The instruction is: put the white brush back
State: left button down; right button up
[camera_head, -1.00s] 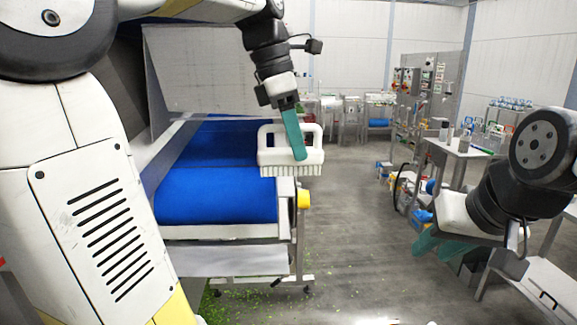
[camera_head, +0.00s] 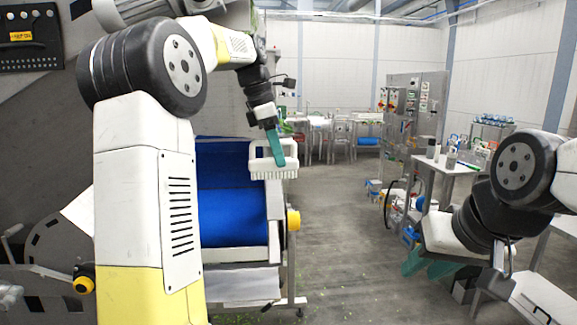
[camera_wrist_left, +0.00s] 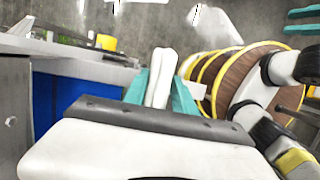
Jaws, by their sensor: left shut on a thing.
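The white brush (camera_head: 263,174) has a looped handle and a row of bristles. My left gripper (camera_head: 279,157) is shut on its handle, and the brush hangs in front of the end of the blue conveyor belt (camera_head: 225,170), bristles down. In the left wrist view, the white handle (camera_wrist_left: 161,78) stands between the teal fingers. I cannot tell whether the brush touches the conveyor frame. My right gripper (camera_head: 430,265) is low at the right, its teal fingers apart and seemingly empty. No holder for the brush can be made out.
A yellow knob (camera_head: 293,220) sticks out at the conveyor's side. A steel table (camera_head: 450,164) with bottles stands at the right, before a cabinet (camera_head: 425,95). The grey floor (camera_head: 345,230) between is mostly clear. Brown discs with yellow rims (camera_wrist_left: 235,78) show in the wrist view.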

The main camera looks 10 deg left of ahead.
pick_arm(q)
jog(key=shift+s+f, duration=0.15)
jog(key=shift+f, duration=1.3)
jog(key=shift+f, duration=0.35)
jog(key=c, duration=1)
grip_release()
jog(key=shift+r, duration=0.4)
jog(key=v, duration=1)
jog(key=shift+a+r, duration=0.1)
jog(key=shift+r, duration=0.25)
jog(key=shift+s+a+r, duration=0.15)
jog(key=shift+r, duration=0.45)
